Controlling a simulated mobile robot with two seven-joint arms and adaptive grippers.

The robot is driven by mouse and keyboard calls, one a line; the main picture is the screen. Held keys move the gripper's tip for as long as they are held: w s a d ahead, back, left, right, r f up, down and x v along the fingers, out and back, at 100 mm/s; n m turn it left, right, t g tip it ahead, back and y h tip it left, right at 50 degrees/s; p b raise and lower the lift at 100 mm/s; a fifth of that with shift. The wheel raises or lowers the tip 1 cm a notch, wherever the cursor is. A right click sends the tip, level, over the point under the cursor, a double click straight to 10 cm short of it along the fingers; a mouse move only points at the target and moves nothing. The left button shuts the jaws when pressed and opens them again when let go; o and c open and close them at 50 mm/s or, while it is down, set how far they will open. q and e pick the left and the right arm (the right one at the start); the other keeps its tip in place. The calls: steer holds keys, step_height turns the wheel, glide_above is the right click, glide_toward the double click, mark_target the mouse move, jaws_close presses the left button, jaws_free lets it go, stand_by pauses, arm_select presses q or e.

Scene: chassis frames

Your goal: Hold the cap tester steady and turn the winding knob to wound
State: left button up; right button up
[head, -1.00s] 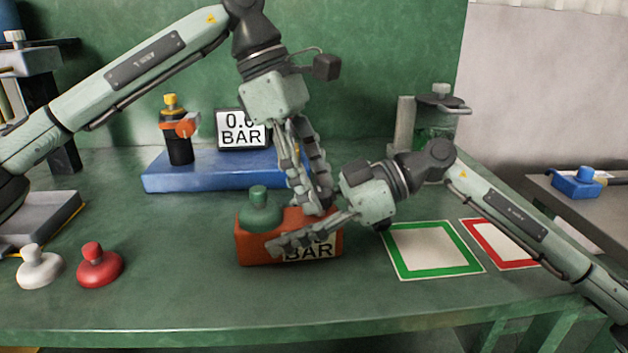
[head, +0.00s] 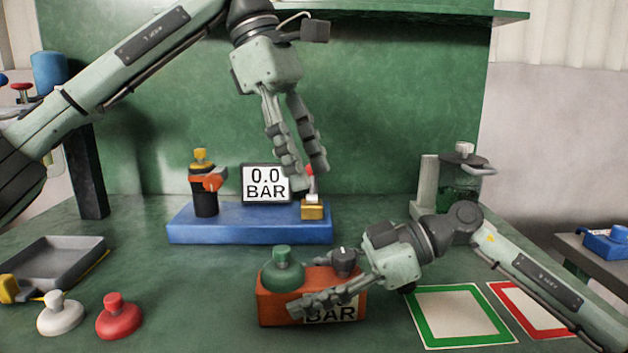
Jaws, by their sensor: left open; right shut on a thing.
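The cap tester is an orange box (head: 277,312) standing on the green bench, with a green cap (head: 282,268) on its top left and a display on its front whose lower line reads BAR. A dark winding knob (head: 343,259) with a white mark sits at its top right. My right gripper (head: 318,301) is shut on the cap tester, with a finger lying across its front and covering the upper part of the display. My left gripper (head: 306,180) is open and empty, pointing down, above and apart from the knob in the picture.
Behind is a blue base (head: 250,230) with a black bottle (head: 204,195), a 0.0 BAR display (head: 265,184) and a brass block (head: 312,209). White (head: 60,316) and red (head: 119,318) caps stand at left. Green-framed (head: 460,316) and red-framed (head: 530,318) squares lie at right.

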stand_by(0.3)
steer(key=o, duration=1.6)
steer(key=shift+c, duration=0.2)
